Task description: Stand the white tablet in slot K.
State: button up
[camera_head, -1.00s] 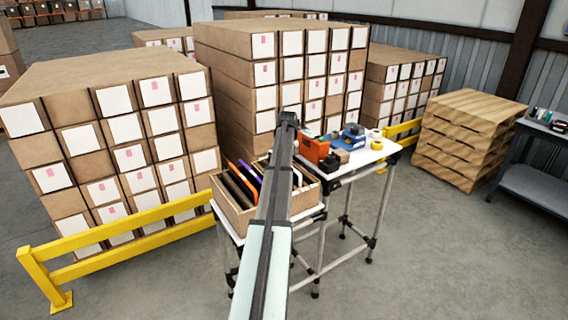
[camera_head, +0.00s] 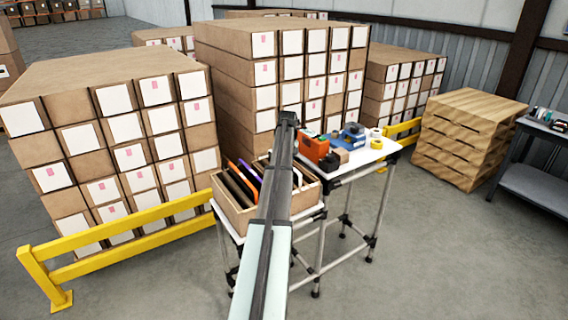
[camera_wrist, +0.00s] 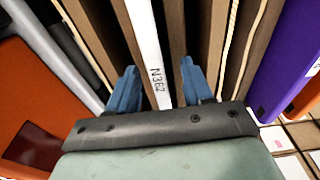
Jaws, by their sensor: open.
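The white tablet (camera_wrist: 147,35) stands on edge among brown dividers in the wrist view, its narrow edge towards me and marked N362. My gripper (camera_wrist: 158,67) is open, with one blue finger on each side of the tablet's edge. Gaps show between the fingers and the tablet. The tablet's lower end runs down behind the gripper body. In the head view my arm covers the middle of the open carton (camera_head: 236,216), and my gripper's fingers are hidden there. I cannot make out a letter K in either view.
A purple item (camera_wrist: 285,60) and an orange one stand to the right in the wrist view; an orange item (camera_wrist: 50,125) lies left. Beyond the carton, the white table (camera_head: 356,160) holds an orange device (camera_head: 313,148), a blue device (camera_head: 352,136) and yellow tape (camera_head: 376,144).

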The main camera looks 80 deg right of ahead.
jog(key=shift+r, duration=0.1)
notch_tip(320, 180, up, 14)
jog(key=s+a, duration=0.1)
jog(key=shift+f, duration=0.2)
dwell(0.3)
jog(key=shift+s+a, duration=0.1)
notch_tip(320, 180, up, 7)
dwell(0.8)
dwell(0.5)
